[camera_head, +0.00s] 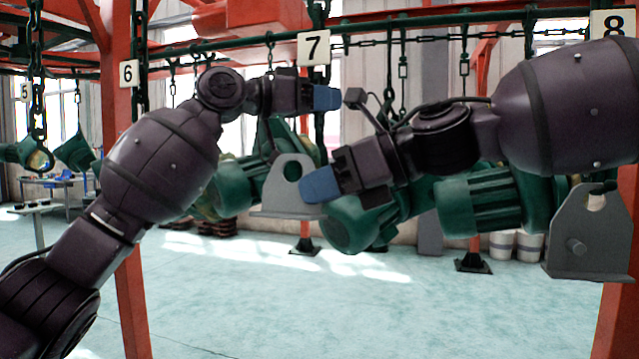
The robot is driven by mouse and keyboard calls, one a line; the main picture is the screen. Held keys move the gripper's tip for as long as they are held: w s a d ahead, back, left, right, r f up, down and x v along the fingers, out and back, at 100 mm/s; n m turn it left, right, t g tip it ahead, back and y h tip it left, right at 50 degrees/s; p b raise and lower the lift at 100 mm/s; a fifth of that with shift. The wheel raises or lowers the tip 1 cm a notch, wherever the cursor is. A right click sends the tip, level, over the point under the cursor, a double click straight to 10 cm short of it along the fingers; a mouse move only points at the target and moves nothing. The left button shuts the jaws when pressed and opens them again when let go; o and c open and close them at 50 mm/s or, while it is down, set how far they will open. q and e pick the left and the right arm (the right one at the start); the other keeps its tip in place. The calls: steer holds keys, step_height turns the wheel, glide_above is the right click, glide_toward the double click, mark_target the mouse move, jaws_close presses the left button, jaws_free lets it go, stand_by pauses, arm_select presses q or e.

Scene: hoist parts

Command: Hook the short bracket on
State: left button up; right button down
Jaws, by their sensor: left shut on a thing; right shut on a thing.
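The short bracket (291,199), a grey plate with a round hole and a flat foot, is upright in the middle of the head view. My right gripper (322,185) is shut on its right edge, with a blue fingertip over the plate. My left gripper (326,98) is higher, just below the number 7 sign. It is shut at a dark hanging chain (320,128), which runs down behind its blue fingertips towards the bracket. The fingers hide the grip on the chain. I cannot tell whether the bracket's top touches a hook or the chain.
A larger grey bracket (590,240) with a pin hangs at the right below the number 8 sign (613,24). Green hoist motors (480,203) hang close behind my arms. Red posts (130,250) stand at both sides. The floor (330,310) below is clear.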

steer(key=shift+m, duration=0.4)
steer(key=w, duration=0.2)
steer(key=w+d, duration=0.1)
steer(key=w, duration=0.2)
steer(key=shift+w+d+f, duration=0.2)
steer(key=shift+w+d, duration=0.1)
steer(key=shift+d, duration=0.1)
stand_by(0.4)
steer(key=shift+w+d+f, duration=0.2)
steer(key=shift+w+d, duration=0.05)
steer(key=shift+w, duration=0.5)
stand_by(0.8)
steer(key=shift+w+d+f, duration=0.2)
steer(key=shift+w+f, duration=0.15)
steer(key=shift+w, duration=0.25)
stand_by(0.3)
steer(key=shift+w+d+f+n, duration=0.2)
steer(key=shift+w+n, duration=0.1)
steer(key=shift+w, duration=0.25)
steer(key=shift+w+d+f+n, duration=0.2)
steer(key=shift+w+n, duration=0.1)
steer(key=shift+w, duration=0.25)
stand_by(1.4)
steer(key=shift+w+f+t, duration=0.15)
steer(key=shift+f+t, duration=0.15)
steer(key=shift+f, duration=0.2)
stand_by(0.8)
